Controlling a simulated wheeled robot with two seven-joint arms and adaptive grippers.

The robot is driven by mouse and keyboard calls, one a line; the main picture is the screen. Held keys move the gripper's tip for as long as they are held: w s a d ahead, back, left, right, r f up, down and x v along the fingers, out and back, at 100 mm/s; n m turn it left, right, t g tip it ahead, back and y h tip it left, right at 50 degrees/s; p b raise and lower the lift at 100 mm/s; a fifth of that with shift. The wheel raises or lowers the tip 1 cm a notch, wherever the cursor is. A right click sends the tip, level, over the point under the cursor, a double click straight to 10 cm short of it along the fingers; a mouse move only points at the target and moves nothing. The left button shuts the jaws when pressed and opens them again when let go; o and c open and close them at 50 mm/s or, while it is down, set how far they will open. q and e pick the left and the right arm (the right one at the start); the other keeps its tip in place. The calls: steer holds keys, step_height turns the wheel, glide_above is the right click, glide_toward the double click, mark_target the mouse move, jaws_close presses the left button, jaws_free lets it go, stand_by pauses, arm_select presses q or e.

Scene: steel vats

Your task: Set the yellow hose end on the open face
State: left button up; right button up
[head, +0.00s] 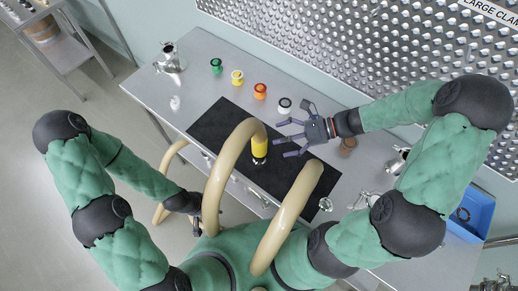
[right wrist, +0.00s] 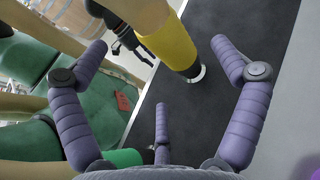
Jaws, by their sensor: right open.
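The yellow hose end (head: 259,147) is a yellow sleeve with a metal flange on a thick beige hose (head: 222,165). It points down over the black mat (head: 211,121); I cannot tell whether it touches it. In the right wrist view the yellow sleeve (right wrist: 170,45) is between the spread fingers, farther out. My right gripper (head: 282,138) is open and empty, just right of the sleeve. My left gripper (head: 194,207) is low at the table's front edge, its fingers unclear. Small fittings with green (head: 216,65), yellow (head: 237,76), orange (head: 260,90) and white (head: 284,105) collars stand behind; I cannot tell which is the open face.
A green sleeve (right wrist: 125,157) shows low in the right wrist view. A steel fitting (head: 170,58) stands at the table's left end, a blue bin (head: 475,212) at the right. The mat's left part is bare.

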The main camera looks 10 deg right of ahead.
mark_target(259, 148)
steer(key=shift+f+b+x, duration=0.15)
steer(key=shift+b+x, duration=0.25)
steer(key=shift+x, duration=1.6)
steer(key=shift+f+b+x, duration=0.15)
steer(key=shift+b+x, duration=0.2)
steer(key=shift+x, duration=1.7)
steer(key=shift+s+d, duration=0.1)
steer(key=shift+s, duration=0.05)
steer(key=c, duration=1.8)
steer(key=shift+r, duration=0.15)
